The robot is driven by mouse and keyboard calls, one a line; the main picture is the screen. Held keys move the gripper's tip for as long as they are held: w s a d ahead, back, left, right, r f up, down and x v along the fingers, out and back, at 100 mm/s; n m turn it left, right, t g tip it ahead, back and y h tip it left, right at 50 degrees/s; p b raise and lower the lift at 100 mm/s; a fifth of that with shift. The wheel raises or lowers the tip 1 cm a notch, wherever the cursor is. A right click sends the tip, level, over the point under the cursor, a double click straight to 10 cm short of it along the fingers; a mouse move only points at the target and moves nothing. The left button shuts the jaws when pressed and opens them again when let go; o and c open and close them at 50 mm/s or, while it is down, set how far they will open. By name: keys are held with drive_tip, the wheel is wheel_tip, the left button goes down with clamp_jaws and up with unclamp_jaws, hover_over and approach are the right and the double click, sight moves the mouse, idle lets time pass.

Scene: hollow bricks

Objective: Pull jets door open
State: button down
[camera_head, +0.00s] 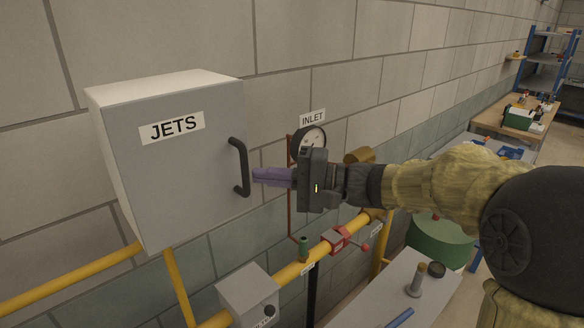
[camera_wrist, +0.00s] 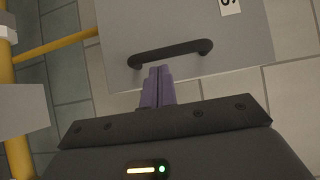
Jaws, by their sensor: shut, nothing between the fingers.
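The grey wall cabinet labelled JETS (camera_head: 180,165) hangs on the block wall, and its door looks shut. A black bar handle (camera_head: 240,165) stands upright near the door's right edge. My gripper (camera_head: 256,176) is just to the right of the handle with its purple fingers together, pointing left at it. In the wrist view the handle (camera_wrist: 170,52) lies just ahead of the fingertips (camera_wrist: 158,70), across the grey door (camera_wrist: 190,20). Nothing shows between the fingers. I cannot tell whether the fingertips touch the handle.
A round gauge (camera_head: 309,139) under an INLET label is behind my gripper. Yellow pipes (camera_head: 300,270) with a red valve (camera_head: 338,240) run below. A small grey box (camera_head: 247,292) sits below the cabinet. A grey table (camera_head: 385,290) stands at lower right.

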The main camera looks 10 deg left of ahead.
drive_tip(key=shift+w+a, duration=0.25)
drive_tip(key=shift+a, duration=0.7)
drive_tip(key=shift+s, duration=0.1)
drive_tip(key=shift+f, duration=0.1)
